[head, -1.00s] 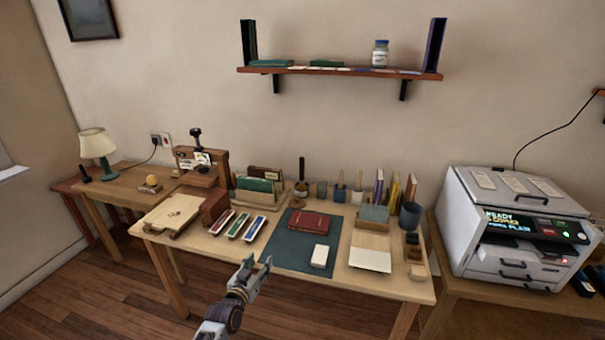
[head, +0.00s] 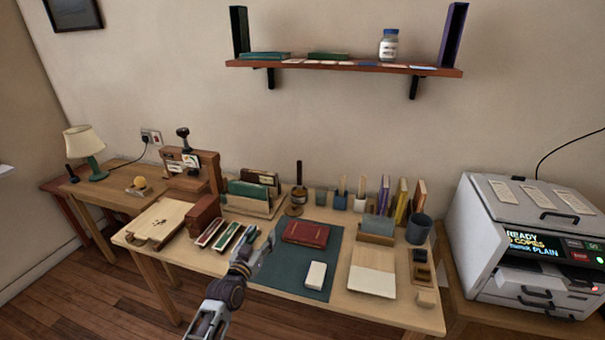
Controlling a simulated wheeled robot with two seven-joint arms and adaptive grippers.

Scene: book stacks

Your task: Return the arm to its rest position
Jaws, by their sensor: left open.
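My left arm comes in from the bottom of the head view, left of the middle. Its gripper (head: 262,252) is open and I see nothing between its fingers. In the picture it lies over the front of the desk (head: 335,312), at the left edge of the dark green mat (head: 292,277). A red book (head: 305,233) and a white block (head: 315,275) lie on the mat, to the right of the gripper. My right gripper is not in view.
Several slim trays (head: 227,236) lie just left of the gripper. A pale board (head: 372,272) lies right of the mat, near a dark cup (head: 418,228). A copier (head: 525,245) stands at the right. A shelf (head: 345,67) hangs on the wall. Floor shows at lower left.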

